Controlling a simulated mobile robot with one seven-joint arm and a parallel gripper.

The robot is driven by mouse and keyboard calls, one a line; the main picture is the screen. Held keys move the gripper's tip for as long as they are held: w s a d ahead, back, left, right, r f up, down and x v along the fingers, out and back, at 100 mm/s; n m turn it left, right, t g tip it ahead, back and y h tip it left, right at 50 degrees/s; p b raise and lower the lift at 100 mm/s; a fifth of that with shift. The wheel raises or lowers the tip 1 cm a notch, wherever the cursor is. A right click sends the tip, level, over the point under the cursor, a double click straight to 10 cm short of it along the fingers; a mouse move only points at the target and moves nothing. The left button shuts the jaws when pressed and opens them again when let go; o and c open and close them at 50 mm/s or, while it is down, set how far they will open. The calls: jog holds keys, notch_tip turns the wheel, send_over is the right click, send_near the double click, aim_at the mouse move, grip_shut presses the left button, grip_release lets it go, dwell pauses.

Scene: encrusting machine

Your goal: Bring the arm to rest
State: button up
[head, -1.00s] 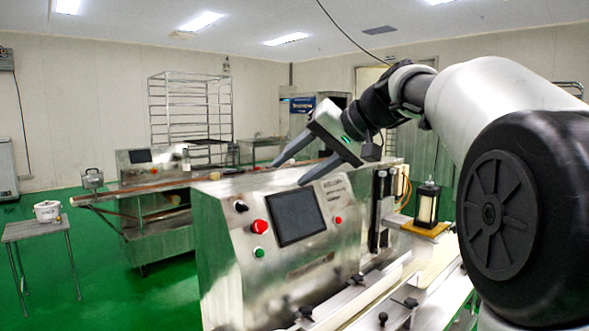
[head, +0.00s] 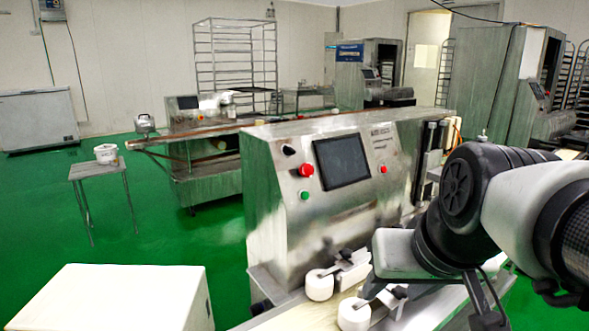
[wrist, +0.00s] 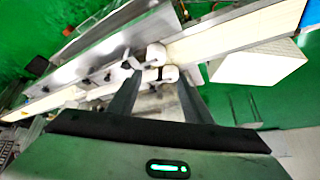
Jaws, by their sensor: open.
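My arm is bent low at the right of the head view, in front of the right part of the encrusting machine (head: 330,180). My gripper (head: 486,303) points down at the bottom right there, partly cut off by the frame edge. In the wrist view my gripper (wrist: 156,82) has its two dark fingers spread apart with nothing held between them. The fingers point toward the machine's conveyor belt (wrist: 228,38) and two white rollers (wrist: 157,53). I cannot tell how far the fingertips are from the rollers.
The white rollers (head: 320,285) sit at the machine's front. A white box (head: 120,298) stands at the lower left. A small table (head: 97,170) with a white tub (head: 106,153) stands farther left. Green floor (head: 150,235) is open between them.

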jog(key=s+f, duration=0.4)
jog(key=s, duration=0.1)
notch_tip(320, 180, up, 19)
jog(key=p, duration=1.9)
jog(key=shift+w+a+r+g+p, duration=0.2)
jog(key=shift+w+a+g+p, duration=0.1)
jog(key=shift+w+g, duration=0.15)
